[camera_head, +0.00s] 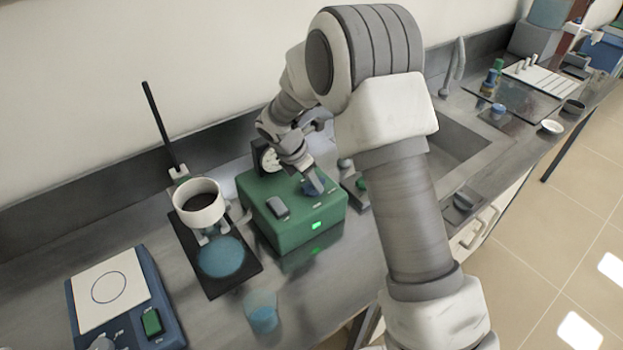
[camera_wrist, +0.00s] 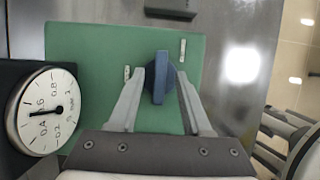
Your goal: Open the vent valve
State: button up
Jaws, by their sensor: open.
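The vent valve is a blue knob (camera_wrist: 159,78) with a raised bar grip, on top of a green box (camera_head: 297,228). In the wrist view its bar lies lengthwise between the fingers, and light marks sit on the green panel to either side. My gripper (camera_wrist: 161,84) is open, with one finger on each side of the knob. I cannot tell whether either finger touches it. In the head view my gripper (camera_head: 312,183) is over the right part of the box and partly hides the knob (camera_head: 311,187). A round pressure gauge (camera_wrist: 42,110) stands beside the box.
A dark rocker switch (camera_head: 278,207) and a lit green indicator (camera_head: 317,225) are on the box. A stand with a white ring-shaped vessel (camera_head: 199,202), a beaker (camera_head: 262,311) and a blue hotplate (camera_head: 162,289) stand left and in front. A sink (camera_head: 462,146) lies right.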

jog(key=shift+c, duration=0.3)
grip_shut()
jog(key=shift+a+m, duration=0.1)
jog(key=shift+m, duration=0.3)
jog(key=m+g, duration=0.1)
jog(key=m, duration=0.2)
jog(key=shift+w+m+g+h, duration=0.2)
jog(key=shift+m+g+h, duration=0.2)
jog(key=m+g, duration=0.1)
jog(key=m, duration=0.3)
jog(key=shift+w+m+g+p, duration=0.1)
jog(key=shift+m+g+p, duration=0.2)
jog(key=shift+g+p, duration=0.1)
jog(key=m+g+y, duration=0.1)
jog(key=m, duration=0.3)
jog(key=shift+w, duration=0.1)
jog(key=m, duration=0.2)
jog(key=m+g+y, duration=0.1)
jog(key=m, duration=0.1)
jog(key=shift+m+g, duration=0.3)
